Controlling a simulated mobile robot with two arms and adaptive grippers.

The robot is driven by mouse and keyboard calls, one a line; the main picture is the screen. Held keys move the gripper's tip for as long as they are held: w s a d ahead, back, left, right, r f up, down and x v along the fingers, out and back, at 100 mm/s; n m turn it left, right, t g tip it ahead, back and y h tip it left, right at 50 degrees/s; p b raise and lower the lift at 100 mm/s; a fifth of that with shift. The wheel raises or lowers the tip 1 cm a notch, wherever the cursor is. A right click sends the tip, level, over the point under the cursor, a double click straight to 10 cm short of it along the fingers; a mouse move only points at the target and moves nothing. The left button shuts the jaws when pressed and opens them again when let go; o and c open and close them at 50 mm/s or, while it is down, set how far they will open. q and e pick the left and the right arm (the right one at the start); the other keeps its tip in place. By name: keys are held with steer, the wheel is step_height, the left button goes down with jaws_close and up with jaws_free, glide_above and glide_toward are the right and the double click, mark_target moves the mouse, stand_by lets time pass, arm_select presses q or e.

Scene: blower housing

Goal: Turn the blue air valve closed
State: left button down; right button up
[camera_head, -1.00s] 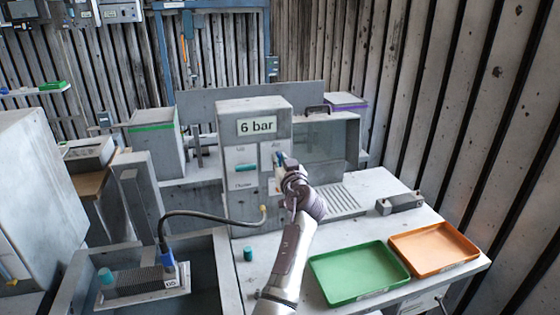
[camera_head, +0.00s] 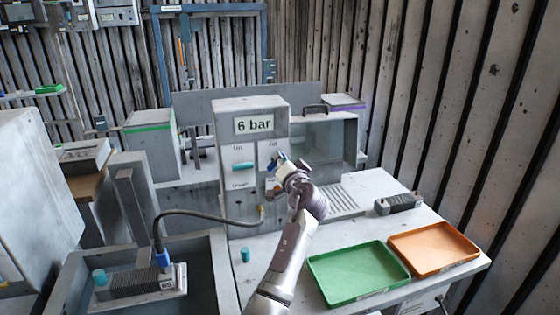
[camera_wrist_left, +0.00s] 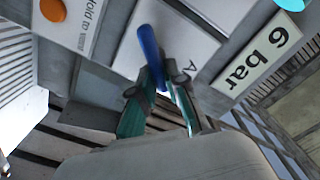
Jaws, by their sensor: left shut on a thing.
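The blue air valve (camera_wrist_left: 150,52) is a blue lever on a pale panel with partly hidden lettering in the left wrist view. My left gripper (camera_wrist_left: 165,84) is shut on its near end, with one teal-lined finger on each side. In the head view my left gripper (camera_head: 281,165) is at the right half of the upright housing (camera_head: 250,112), under the "6 bar" sign (camera_head: 254,125). It hides most of the valve there. A teal lever (camera_head: 243,166) lies horizontal on the left half of the panel. My right gripper is not in view.
An orange button (camera_wrist_left: 53,10) is beside the valve panel in the left wrist view. A green tray (camera_head: 358,297) and an orange tray (camera_head: 434,262) lie on the bench at right. A black hose (camera_head: 200,214) runs from the housing to a blue connector (camera_head: 163,259) at left.

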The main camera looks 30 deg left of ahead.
arm_select(q)
steer(key=m+p, duration=0.1)
steer(key=m, duration=0.2)
steer(key=m+p, duration=0.1)
steer(key=m, duration=0.5)
steer(key=shift+w+d+f+p, duration=0.15)
steer(key=shift+w+f+p, duration=0.1)
steer(key=shift+f+p, duration=0.15)
steer(key=shift+m, duration=0.3)
steer(key=c, duration=1.2)
jaws_free()
steer(key=shift+f, duration=0.15)
steer(key=v, duration=1.2)
